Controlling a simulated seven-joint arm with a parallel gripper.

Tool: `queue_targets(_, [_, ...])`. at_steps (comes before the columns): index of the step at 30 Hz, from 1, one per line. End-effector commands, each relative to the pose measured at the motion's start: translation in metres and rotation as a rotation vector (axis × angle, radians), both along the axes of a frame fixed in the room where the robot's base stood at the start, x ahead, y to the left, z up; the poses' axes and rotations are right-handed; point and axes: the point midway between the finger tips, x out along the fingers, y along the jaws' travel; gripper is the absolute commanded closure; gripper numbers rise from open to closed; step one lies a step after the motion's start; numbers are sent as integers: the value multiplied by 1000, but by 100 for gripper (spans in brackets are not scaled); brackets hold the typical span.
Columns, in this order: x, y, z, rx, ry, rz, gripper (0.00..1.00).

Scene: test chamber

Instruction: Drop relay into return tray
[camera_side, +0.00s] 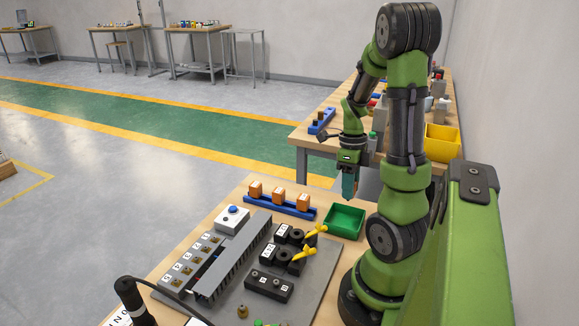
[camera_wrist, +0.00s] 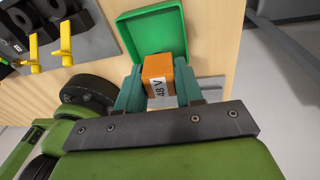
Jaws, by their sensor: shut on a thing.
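My gripper (camera_side: 349,190) points down above the green return tray (camera_side: 345,222), near its back edge. It is shut on an orange relay (camera_wrist: 158,68) with a white "48 V" label. In the wrist view the relay sits between the two teal fingers (camera_wrist: 158,84), and the green tray (camera_wrist: 150,28) lies beyond it. The visible part of the tray is empty. The held relay cannot be made out in the side view. Several orange relays (camera_side: 278,197) stand on a blue rail (camera_side: 268,207) left of the tray.
A grey panel (camera_side: 318,280) in front carries a slotted duct (camera_side: 232,255), black blocks and yellow levers (camera_side: 311,250). A white box with a blue button (camera_side: 232,215) stands left. Behind is another bench with a yellow bin (camera_side: 442,143).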

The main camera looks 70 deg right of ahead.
Motion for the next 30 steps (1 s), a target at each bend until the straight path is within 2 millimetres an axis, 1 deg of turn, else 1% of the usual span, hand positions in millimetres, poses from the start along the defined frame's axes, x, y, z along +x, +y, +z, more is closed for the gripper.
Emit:
queue_targets(3, [-1,0,-9,2,2,-2,100])
queue_targets(6, [-1,0,-13,1,0,-3,100])
queue_targets(14, [0,0,-14,0,-1,-3,100])
queue_targets(15, [0,0,-14,0,-1,-3,61])
queue_targets(20, [0,0,-14,0,-1,-2,36])
queue_targets(21, [0,0,-14,0,-1,-3,34])
queue_targets(30, [0,0,-12,-1,-1,-2,34])
